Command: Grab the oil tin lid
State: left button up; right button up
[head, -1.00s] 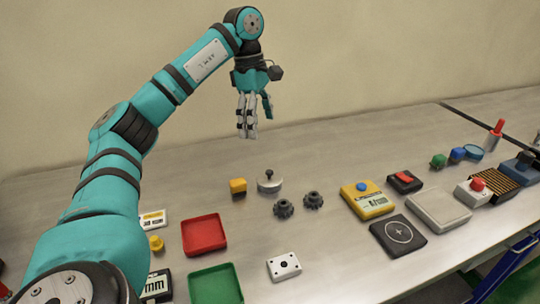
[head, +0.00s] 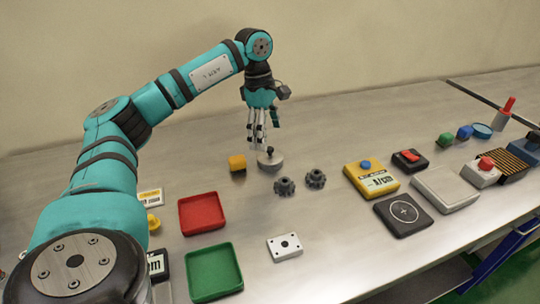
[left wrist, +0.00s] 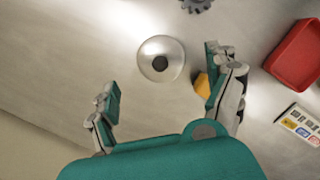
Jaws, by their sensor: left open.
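The oil tin lid is most likely the round silver metal disc with a dark knob (head: 275,163) on the table; it also shows in the left wrist view (left wrist: 152,49). My left gripper (head: 264,148) hangs from above, just over the lid in the head view. In the left wrist view its two fingers (left wrist: 166,78) are spread wide and empty, with the lid ahead of and between them. The fingers seem apart from the lid. In the head view the fingertips hide part of the lid's left side. My right gripper is not in view.
A yellow block (head: 237,163) stands close left of the lid. Red (head: 184,217) and green (head: 195,270) trays are nearer. A yellow meter (head: 357,184) lies to the right. The table behind the lid is clear.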

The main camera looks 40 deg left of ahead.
aim_at(269, 148)
pick_arm(q)
jog(key=f, duration=0.5)
jog(key=shift+w+d+f+p, duration=0.1)
jog(key=shift+d+f+p, duration=0.1)
jog(key=shift+p, duration=0.1)
jog(key=shift+r, duration=0.1)
